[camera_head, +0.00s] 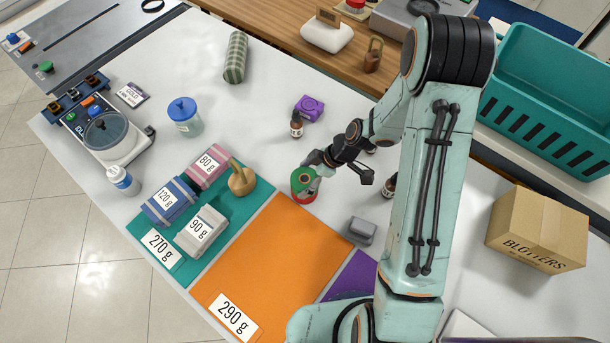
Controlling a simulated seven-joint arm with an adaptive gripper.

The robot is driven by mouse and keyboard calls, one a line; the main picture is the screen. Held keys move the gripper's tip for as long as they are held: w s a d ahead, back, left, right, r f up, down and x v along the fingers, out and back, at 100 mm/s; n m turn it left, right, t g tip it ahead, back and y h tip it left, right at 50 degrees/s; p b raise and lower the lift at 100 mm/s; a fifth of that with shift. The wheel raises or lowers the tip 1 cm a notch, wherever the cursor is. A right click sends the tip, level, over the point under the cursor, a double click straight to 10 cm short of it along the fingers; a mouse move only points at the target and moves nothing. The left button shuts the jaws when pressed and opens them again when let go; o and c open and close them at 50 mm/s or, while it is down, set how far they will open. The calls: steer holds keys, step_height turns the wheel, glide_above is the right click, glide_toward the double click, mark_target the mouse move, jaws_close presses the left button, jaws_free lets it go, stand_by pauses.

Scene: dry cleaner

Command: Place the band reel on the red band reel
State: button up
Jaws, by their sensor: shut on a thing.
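A green band reel (301,179) is at the middle of the table, at the left end of my gripper (317,172). My gripper comes in from the right and is shut on the green reel. The red band reel (306,198) shows directly below the green one, mostly covered by it. The green reel looks roughly centred over the red one. From this view I cannot tell whether they touch or a small gap is left. The far finger contact is partly hidden.
Close by are a small brown bottle (296,126), a purple item (309,107), a wooden-handled weight (241,179) and a grey block (361,230). Labelled bundles lie on the teal mat (232,210). The orange mat (273,262) is mostly clear. A cardboard box (540,229) stands right.

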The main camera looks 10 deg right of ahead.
steer(key=shift+f, duration=0.1)
steer(key=o, duration=1.1)
steer(key=shift+o, duration=0.2)
steer(key=w+v, duration=0.1)
steer(key=v, duration=1)
steer(key=s+r+m+h, duration=0.2)
steer(key=s+r+m, duration=0.3)
steer(key=s, duration=0.5)
steer(key=s+a+r+m+g+h, duration=0.1)
steer(key=s+r+m+h, duration=0.2)
steer(key=s+r+m, duration=0.3)
steer(key=s+m, duration=0.3)
steer(key=s, duration=0.1)
steer(key=shift+a+m, duration=0.3)
steer(key=shift+m, duration=0.1)
